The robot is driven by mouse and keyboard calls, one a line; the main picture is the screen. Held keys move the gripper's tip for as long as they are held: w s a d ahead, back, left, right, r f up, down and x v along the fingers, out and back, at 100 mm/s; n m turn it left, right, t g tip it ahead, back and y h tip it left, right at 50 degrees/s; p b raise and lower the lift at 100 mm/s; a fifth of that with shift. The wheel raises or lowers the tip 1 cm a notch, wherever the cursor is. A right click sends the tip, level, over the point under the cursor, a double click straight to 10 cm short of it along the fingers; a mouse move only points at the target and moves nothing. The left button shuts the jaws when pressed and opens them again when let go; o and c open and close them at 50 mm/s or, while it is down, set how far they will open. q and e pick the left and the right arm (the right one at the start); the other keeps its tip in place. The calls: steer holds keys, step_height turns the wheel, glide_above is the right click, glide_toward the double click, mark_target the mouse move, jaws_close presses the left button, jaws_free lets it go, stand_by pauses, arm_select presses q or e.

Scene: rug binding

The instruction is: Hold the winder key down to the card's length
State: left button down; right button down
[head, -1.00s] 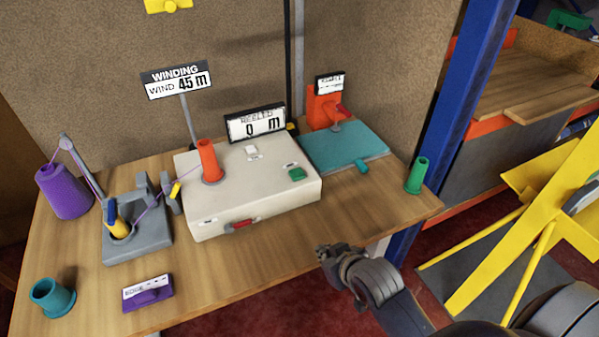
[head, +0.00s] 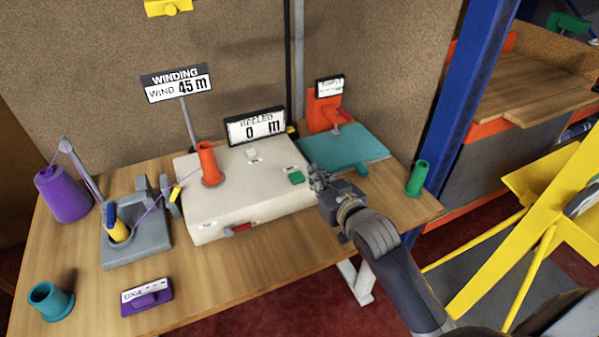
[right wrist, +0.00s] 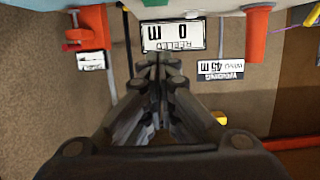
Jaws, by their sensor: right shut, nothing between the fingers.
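The winder is a cream box (head: 205,219) on the table, with an orange cone (head: 209,164) on top. On it are a green key (head: 297,177), a small white key (head: 251,153) and a red switch (head: 238,228) on its front; I cannot tell their labels. The winding card (head: 178,83) reads "WIND 45 m". The length display (head: 255,126) reads 0 m. My right gripper (head: 315,174) is shut and empty, just right of the green key in the picture; contact is not visible. In the right wrist view its closed fingers (right wrist: 159,62) point toward the upside-down display (right wrist: 173,35). My left gripper is out of view.
A purple yarn cone (head: 63,193) and a grey stand (head: 135,250) with a yellow piece are at the left. A teal pad (head: 345,148) with an orange stand lies right of the winder. A green cup (head: 417,178) stands at the right edge.

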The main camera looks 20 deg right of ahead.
glide_above(297, 177)
steer(key=s, duration=0.2)
step_height(297, 177, down, 2)
steer(key=shift+s+f+p, duration=0.1)
steer(key=shift+s+p, duration=0.05)
steer(key=shift+p, duration=0.3)
steer(key=shift+w+f, duration=0.25)
steer(key=shift+f, duration=1.85)
